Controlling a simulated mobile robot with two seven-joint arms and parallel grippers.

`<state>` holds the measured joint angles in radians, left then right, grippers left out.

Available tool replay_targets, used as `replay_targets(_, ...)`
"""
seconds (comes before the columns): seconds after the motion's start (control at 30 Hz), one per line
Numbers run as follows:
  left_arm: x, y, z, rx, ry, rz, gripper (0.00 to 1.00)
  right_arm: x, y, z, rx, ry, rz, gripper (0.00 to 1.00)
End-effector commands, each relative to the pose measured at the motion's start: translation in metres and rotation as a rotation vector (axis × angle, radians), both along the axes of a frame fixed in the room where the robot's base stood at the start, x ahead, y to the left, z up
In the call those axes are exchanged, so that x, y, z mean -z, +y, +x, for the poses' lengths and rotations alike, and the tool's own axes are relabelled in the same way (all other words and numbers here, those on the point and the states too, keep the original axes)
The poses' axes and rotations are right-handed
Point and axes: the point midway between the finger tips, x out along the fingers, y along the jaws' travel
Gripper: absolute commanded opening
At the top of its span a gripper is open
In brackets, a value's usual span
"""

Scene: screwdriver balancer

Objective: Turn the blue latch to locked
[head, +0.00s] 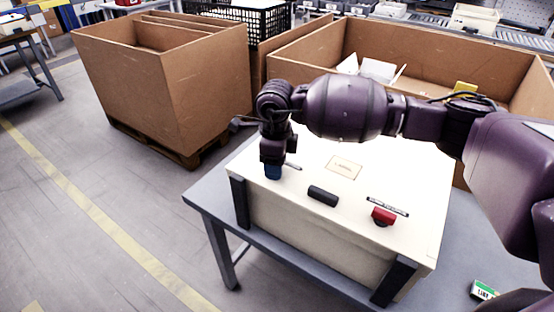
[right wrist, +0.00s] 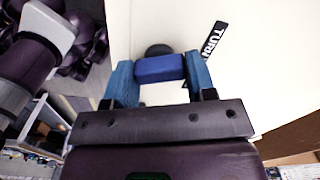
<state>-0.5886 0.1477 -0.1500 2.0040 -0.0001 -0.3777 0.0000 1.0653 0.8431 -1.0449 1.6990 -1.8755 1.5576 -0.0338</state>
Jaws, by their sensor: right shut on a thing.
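The blue latch (right wrist: 160,69) shows in the right wrist view as a short blue bar on the pale face of the case, with a dark round base (right wrist: 158,49) beside it. My right gripper (head: 273,173) reaches down to the left end of the case lid in the head view. Its two blue fingers stand on either side of the latch and are shut on it. In the head view the gripper hides most of the latch, so its exact angle there cannot be told. A black label reading "TURN" (right wrist: 213,42) lies next to it. My left gripper is not in view.
The large white case (head: 420,190) stands on a grey table (head: 212,197). A black handle (head: 323,196) and a red latch (head: 383,216) with a label are on it. A green-and-white box (head: 483,290) lies at right. Large brown bins (head: 205,85) stand behind.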

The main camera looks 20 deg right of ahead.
Motion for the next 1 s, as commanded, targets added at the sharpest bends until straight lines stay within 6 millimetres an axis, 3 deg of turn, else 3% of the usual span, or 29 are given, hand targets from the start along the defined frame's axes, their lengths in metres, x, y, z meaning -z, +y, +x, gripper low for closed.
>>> replay_targets(0.5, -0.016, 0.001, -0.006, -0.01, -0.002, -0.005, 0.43, -0.002, 0.0, 0.0, 0.335, -0.002, 0.0, 0.27)
replay_targets(1.0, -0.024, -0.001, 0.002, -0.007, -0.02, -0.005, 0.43, -0.001, 0.0, 0.0, 0.397, -0.001, 0.0, 0.27)
